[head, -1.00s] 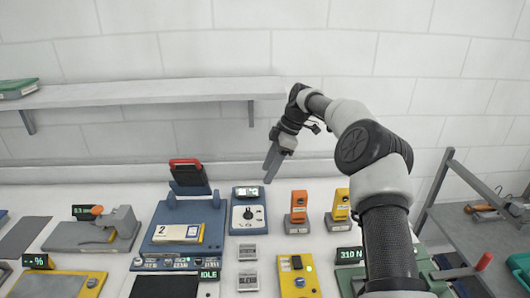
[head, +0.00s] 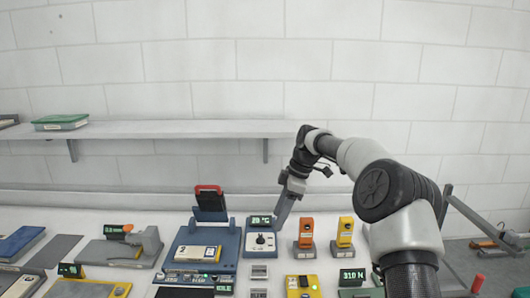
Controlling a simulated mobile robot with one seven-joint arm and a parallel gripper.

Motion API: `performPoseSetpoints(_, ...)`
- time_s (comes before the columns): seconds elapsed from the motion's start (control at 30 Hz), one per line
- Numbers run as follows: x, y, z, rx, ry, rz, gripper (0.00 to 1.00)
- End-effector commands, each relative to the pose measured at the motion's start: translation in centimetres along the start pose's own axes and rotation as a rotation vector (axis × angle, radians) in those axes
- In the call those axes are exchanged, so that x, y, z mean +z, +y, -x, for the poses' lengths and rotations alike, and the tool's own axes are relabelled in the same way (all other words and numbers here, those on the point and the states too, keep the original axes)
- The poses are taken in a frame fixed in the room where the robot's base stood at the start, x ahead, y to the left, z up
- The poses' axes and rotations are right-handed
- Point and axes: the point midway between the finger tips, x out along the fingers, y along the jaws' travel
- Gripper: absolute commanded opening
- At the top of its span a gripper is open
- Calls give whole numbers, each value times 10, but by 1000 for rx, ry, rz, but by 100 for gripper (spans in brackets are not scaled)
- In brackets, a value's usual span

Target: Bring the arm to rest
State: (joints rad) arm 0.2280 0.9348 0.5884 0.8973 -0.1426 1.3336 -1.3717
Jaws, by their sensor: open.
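My gripper (head: 282,210) hangs fingers-down from my bent arm over the bench, in the middle of the head view. It is open and holds nothing that I can see. Its fingertips overlap the right edge of a blue dial unit (head: 251,250) in the picture; I cannot tell how high above the bench they are. My arm reaches in from the lower right.
An ozone-washer-like blue station (head: 185,240) with a raised black panel (head: 211,205) stands left of the gripper. Orange (head: 305,233) and yellow (head: 345,232) units stand to the right. A wall shelf (head: 190,129) runs behind, holding a green box (head: 60,122).

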Motion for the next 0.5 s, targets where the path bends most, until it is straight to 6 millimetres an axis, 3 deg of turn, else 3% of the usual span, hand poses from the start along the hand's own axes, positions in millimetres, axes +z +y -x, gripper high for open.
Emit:
performPoseSetpoints(0.27, -26, -52, 60, 81, -131, -153, 50)
performPoseSetpoints(0.5, -25, -139, 125, 244, -227, -439, 50)
